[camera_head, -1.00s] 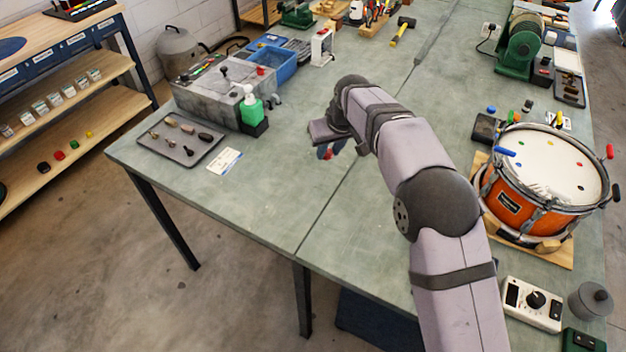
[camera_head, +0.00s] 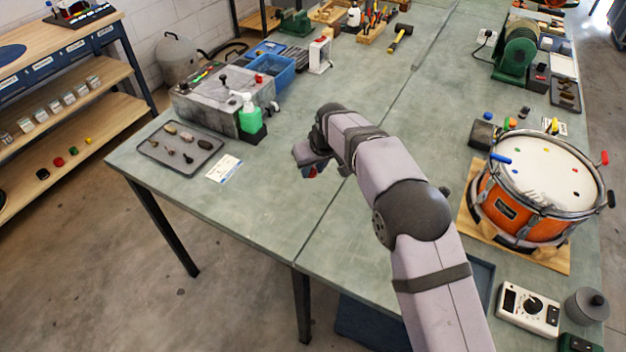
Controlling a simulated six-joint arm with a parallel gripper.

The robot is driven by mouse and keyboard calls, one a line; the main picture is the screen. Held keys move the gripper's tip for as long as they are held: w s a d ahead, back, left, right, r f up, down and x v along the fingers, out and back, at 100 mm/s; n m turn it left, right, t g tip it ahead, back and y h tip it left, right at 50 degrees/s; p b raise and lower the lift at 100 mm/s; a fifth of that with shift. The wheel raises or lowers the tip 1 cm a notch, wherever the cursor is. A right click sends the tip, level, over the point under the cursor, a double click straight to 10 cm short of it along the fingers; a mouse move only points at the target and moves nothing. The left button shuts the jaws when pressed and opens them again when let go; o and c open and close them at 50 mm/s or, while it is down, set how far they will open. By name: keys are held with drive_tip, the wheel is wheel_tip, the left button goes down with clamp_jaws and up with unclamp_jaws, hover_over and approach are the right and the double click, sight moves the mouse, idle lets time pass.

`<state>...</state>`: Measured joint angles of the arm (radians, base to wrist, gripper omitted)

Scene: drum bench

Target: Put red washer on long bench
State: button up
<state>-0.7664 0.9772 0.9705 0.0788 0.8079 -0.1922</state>
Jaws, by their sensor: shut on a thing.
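My gripper (camera_head: 309,171) is above the left part of the long green-grey bench (camera_head: 255,215), left of the seam that runs along it. It points downward and is seen from behind, partly hidden by my own wrist. It is shut on a small red thing, most likely the red washer (camera_head: 307,174), of which only a sliver shows between the fingertips. I cannot tell how far it is above the bench top.
A dark tray of tools (camera_head: 180,148), a white card (camera_head: 224,168) and a green bottle (camera_head: 248,115) stand to the left. An orange drum (camera_head: 535,195) is on the right. The bench front below my gripper is clear.

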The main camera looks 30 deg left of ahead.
sight(311, 187)
drive_tip(key=shift+f+p, duration=0.85)
drive_tip(key=shift+f, duration=1.85)
drive_tip(key=shift+f+b, duration=0.25)
drive_tip(key=shift+b, duration=0.05)
drive_tip(key=o, duration=1)
drive_tip(key=shift+r+p, duration=0.15)
drive_tip(key=shift+p, duration=0.15)
drive_tip(key=b+v, duration=0.3)
drive_tip(key=v, duration=0.4)
drive_tip(key=shift+r, duration=0.15)
